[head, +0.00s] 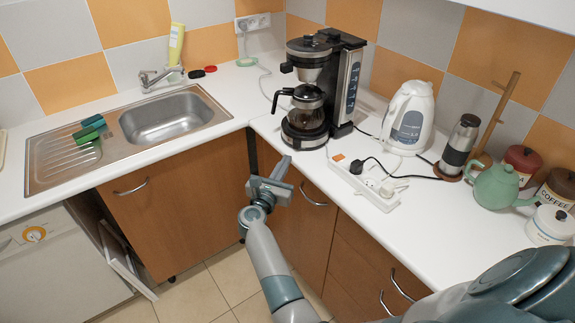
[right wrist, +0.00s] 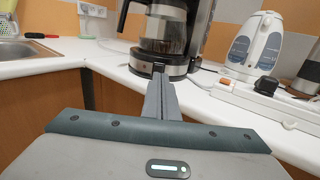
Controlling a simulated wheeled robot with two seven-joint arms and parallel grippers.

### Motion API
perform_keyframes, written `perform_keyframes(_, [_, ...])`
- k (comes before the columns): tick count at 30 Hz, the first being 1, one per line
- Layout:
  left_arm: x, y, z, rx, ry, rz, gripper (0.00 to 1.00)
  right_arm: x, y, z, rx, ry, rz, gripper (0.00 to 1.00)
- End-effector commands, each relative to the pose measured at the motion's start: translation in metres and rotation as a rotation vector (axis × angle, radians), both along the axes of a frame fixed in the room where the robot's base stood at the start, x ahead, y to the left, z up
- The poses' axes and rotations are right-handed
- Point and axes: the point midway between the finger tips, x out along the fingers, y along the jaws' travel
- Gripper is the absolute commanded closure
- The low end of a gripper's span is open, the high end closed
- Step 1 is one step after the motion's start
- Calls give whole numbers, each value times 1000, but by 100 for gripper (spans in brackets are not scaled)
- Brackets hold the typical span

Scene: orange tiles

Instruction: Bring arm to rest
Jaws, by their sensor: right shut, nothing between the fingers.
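My right arm comes in from the lower right of the head view. Its gripper (head: 283,166) is near the front edge of the counter, in front of the cabinet doors and below the coffee maker. It is shut and empty. In the right wrist view the closed fingers (right wrist: 159,72) point towards the coffee maker's base, apart from it as far as I can tell. My left gripper is not in view.
The white counter (head: 430,240) carries a coffee maker (head: 347,85), a white kettle (head: 408,118), a power strip (head: 365,185), a steel flask (head: 460,145) and a green teapot (head: 495,188). A sink (head: 168,118) is at left. A door (head: 128,262) below it stands ajar.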

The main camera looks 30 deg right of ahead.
Motion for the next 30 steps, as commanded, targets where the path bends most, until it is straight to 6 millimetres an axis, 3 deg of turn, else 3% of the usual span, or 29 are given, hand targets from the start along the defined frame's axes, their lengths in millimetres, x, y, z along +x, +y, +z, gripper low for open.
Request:
perform_keyframes(7, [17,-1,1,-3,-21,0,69,0,0,0,0,0,0,100])
perform_keyframes(13, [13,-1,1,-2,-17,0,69,0,1,-2,-9,10,5,100])
perform_keyframes(17, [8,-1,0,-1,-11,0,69,0,8,-17,-87,85,41,100])
perform_keyframes(23, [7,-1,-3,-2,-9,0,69,-5,42,-83,-405,380,197,100])
perform_keyframes(30, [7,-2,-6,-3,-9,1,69,-41,102,-209,-916,810,486,100])
